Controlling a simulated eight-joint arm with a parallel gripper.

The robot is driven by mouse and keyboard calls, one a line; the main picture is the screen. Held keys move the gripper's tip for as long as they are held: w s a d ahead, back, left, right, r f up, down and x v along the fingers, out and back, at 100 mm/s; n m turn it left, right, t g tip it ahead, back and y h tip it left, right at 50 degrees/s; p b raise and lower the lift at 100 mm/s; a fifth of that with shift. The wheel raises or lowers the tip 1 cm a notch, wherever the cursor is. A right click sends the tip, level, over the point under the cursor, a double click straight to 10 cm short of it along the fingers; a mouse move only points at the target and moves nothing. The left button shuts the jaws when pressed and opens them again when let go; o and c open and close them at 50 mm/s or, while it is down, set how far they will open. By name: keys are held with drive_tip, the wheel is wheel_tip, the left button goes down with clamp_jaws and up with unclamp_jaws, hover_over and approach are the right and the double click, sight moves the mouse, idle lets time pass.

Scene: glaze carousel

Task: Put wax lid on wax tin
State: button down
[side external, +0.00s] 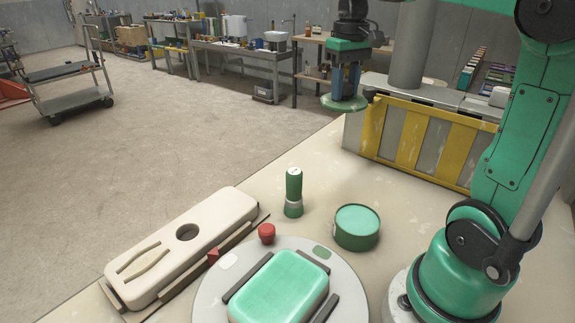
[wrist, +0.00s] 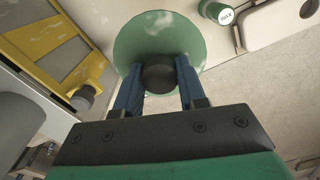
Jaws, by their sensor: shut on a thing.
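The wax tin (side external: 357,230) is a round dark green tin with a pale green top surface, standing on the table to the right of the green bottle. The wax lid (side external: 343,103) is a green disc with a dark knob, held in the air above and beyond the tin. My gripper (side external: 346,88) is shut on the lid's knob. In the wrist view my gripper (wrist: 159,82) has its blue fingers on both sides of the black knob, and the lid (wrist: 160,35) spreads out beyond them. The tin does not show in the wrist view.
A green bottle (side external: 293,192) stands left of the tin. In front are a round turntable (side external: 210,300) with a green block (side external: 280,289), a red knob (side external: 267,233) and a cream tray (side external: 180,250). A yellow-barred panel (side external: 420,137) stands behind the tin.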

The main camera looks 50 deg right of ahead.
wheel_tip(320, 180, up, 3)
hover_over(357, 220)
wheel_tip(357, 220, down, 20)
idle(0.6)
drive_tip(key=shift+f, duration=0.1)
drive_tip(key=c, duration=0.5)
unclamp_jaws()
